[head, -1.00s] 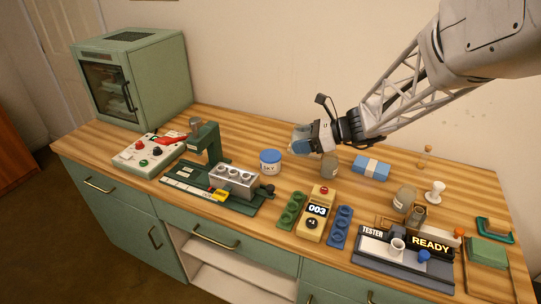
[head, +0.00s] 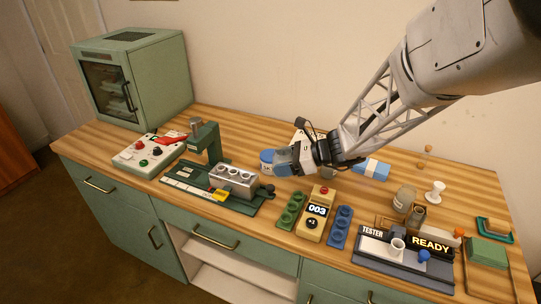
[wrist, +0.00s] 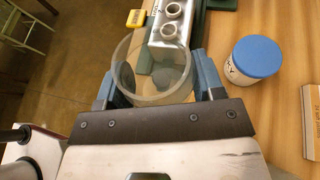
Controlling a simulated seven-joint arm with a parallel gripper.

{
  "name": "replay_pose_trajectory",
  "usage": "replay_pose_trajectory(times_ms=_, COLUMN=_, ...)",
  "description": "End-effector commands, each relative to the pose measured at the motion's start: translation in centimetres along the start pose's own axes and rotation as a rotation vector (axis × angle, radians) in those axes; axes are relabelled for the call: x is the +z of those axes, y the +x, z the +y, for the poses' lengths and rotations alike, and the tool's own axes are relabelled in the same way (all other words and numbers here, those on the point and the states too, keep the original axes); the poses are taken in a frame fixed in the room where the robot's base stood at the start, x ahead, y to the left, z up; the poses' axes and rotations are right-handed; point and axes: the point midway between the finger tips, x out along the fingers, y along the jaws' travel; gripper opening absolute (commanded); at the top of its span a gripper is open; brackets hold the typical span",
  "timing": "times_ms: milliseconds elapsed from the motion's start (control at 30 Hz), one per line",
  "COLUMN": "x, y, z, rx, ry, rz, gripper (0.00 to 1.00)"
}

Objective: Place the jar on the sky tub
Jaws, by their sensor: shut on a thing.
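My gripper (head: 287,160) is shut on a clear, open-topped jar (wrist: 128,76), which shows between the blue fingers in the wrist view. The jar is hard to make out in the head view. The sky tub (wrist: 255,60) is white with a blue lid and part of its lettering shows. In the head view the tub (head: 266,157) stands on the table just left of my fingers, which partly cover it. In the wrist view it lies to the right of the jar and apart from it. The tub's lid is bare in the wrist view.
A green press with a metal block (head: 234,178) stands left of the tub. A counter reading 003 (head: 316,208) stands in front, between green and blue trays. A blue box (head: 371,169), a brown jar (head: 404,198) and a tester (head: 405,247) are to the right.

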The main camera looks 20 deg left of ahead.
Motion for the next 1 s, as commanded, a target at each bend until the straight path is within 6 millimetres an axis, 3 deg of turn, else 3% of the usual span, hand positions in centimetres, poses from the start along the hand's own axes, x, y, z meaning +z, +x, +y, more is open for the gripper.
replay_pose_trajectory(times_ms=267, x=0.0, y=0.0, z=-0.2, rx=0.0, ry=0.0, rz=0.0, gripper=0.36)
replay_pose_trajectory(times_ms=467, x=0.1, y=0.5, z=-1.4, rx=0.0, ry=0.0, rz=0.0, gripper=0.36)
replay_pose_trajectory(times_ms=1000, x=0.4, y=3.2, z=-8.3, rx=0.001, ry=0.0, rz=0.0, gripper=0.36)
